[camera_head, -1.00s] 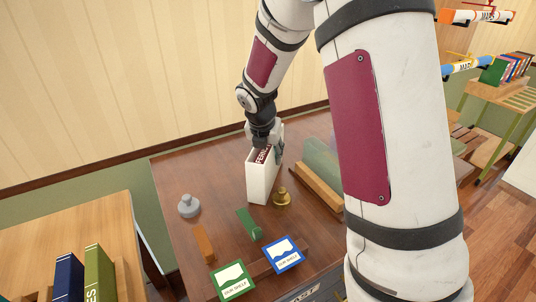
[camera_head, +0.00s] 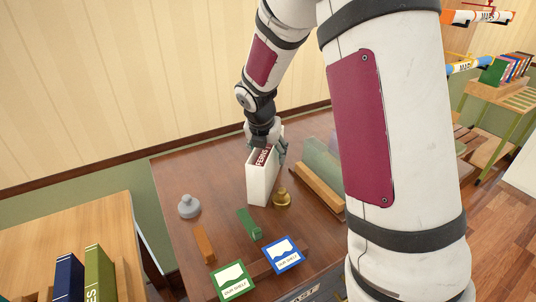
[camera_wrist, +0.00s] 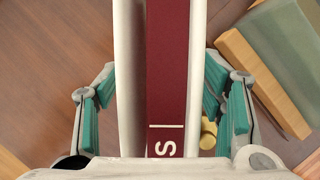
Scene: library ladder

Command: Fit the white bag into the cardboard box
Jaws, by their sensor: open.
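I see no white bag and no cardboard box in these views. A white upright case (camera_head: 259,186) stands on the dark wooden table, with a maroon book (camera_head: 263,156) lettered in white inside it. My gripper (camera_head: 268,147) is over the top of the case. In the wrist view my gripper (camera_wrist: 163,115) is open, with its teal-padded fingers on either side of the white case (camera_wrist: 129,80). The maroon spine (camera_wrist: 166,70) runs between the case's two walls. Gaps show between the fingers and the case walls.
A brass weight (camera_head: 282,197) stands close to the case's right side. A wooden rail with a green block (camera_head: 322,160) lies further right. A grey weight (camera_head: 189,206), a green piece (camera_head: 249,224), an orange block (camera_head: 204,244) and two cards (camera_head: 283,255) are in front and left.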

